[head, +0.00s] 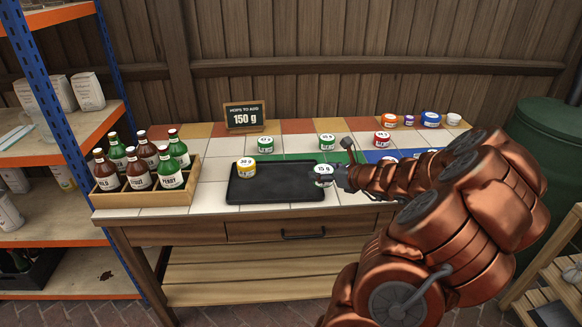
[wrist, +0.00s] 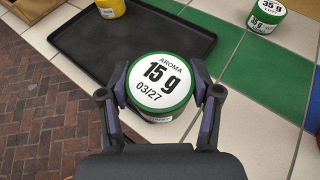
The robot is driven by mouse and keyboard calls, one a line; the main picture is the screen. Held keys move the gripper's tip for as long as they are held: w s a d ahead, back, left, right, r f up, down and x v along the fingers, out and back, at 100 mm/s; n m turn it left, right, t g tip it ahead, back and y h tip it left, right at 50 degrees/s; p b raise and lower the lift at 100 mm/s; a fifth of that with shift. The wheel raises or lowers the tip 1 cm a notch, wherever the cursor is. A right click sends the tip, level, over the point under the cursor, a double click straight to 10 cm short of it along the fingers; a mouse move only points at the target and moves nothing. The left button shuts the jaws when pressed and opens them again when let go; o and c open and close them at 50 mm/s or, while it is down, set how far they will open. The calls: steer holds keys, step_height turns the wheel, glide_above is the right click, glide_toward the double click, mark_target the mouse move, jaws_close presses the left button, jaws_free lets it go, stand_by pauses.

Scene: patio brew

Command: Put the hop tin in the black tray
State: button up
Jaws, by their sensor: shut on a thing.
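My gripper (wrist: 161,98) is shut on a green hop tin (wrist: 161,86) with a white lid label reading AROMA, 15 g, 03/27. In the head view this tin (head: 322,170) shows at the right end of the black tray (head: 275,196), partly hidden by my gripper (head: 338,177). In the wrist view the tin is beside the tray's (wrist: 178,47) right edge, over white tile; I cannot tell whether it touches the counter. A yellow tin (head: 246,172) stands in the tray's far left corner, and it also shows in the wrist view (wrist: 110,8).
Green tins (head: 265,146) (head: 327,142) and a red tin (head: 382,139) stand behind the tray. Several small tins (head: 431,120) are at the back right. A sign (head: 246,115) reads 150 g. A wooden bottle crate (head: 148,195) stands left. The tray's middle is clear.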

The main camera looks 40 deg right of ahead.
glide_above(302, 171)
steer(key=s, duration=0.2)
steer(key=shift+w+a+f+p, duration=0.15)
steer(key=shift+a+f+p, duration=0.15)
steer(key=shift+f, duration=0.3)
steer(key=shift+w+d, duration=0.2)
steer(key=shift+w, duration=0.6)
steer(key=shift+f, duration=1.8)
steer(key=shift+f, duration=0.1)
steer(key=o, duration=1)
steer(key=shift+s, duration=0.1)
